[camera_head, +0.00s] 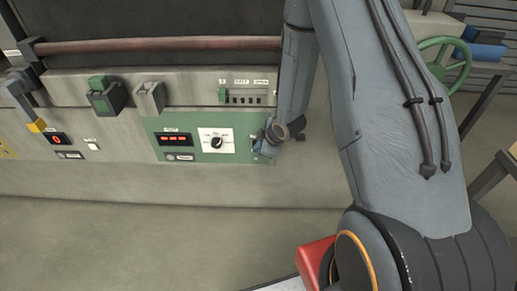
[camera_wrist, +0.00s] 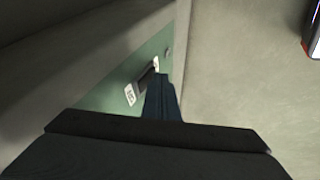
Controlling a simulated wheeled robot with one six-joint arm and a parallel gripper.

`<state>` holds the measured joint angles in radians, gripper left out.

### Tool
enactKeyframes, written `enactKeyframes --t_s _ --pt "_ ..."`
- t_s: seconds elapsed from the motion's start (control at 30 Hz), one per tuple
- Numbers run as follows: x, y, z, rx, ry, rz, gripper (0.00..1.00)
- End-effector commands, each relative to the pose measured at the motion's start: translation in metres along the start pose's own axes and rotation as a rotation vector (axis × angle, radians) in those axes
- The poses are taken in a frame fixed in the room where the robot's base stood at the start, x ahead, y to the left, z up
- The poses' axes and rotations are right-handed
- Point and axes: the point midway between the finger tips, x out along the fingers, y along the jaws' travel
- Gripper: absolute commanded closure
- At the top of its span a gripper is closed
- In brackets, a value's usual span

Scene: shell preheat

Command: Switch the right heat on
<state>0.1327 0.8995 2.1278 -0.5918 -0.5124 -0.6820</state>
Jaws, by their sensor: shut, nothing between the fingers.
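A green control panel (camera_head: 190,154) is set in the front of a grey machine, with a red-lit display (camera_head: 174,140) and a black knob (camera_head: 217,142) on a white dial plate. My gripper (camera_head: 262,143) is at the panel's right end and partly covers it. In the wrist view, my gripper's shut, empty fingers (camera_wrist: 160,86) point at a dark switch-like part (camera_wrist: 147,77) on the green panel, between small white plates. The fingertips overlap its edge; I cannot tell whether they touch it. Which way the switch is set is not clear, and I cannot read its label.
A reddish bar (camera_head: 160,44) runs along the machine. A green handwheel (camera_head: 447,62) stands at right.

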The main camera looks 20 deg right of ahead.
Motion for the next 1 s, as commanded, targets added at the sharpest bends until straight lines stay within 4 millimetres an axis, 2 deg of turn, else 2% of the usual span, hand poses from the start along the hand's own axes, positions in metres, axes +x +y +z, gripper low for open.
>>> enactKeyframes --t_s 0.33,0.73,1.0 --pt "0.011 0.001 0.004 0.0 0.0 0.0 1.0" --pt "0.007 0.003 0.003 0.0 0.0 0.001 1.0" --pt "-0.002 0.008 -0.002 0.0 0.0 0.002 1.0"
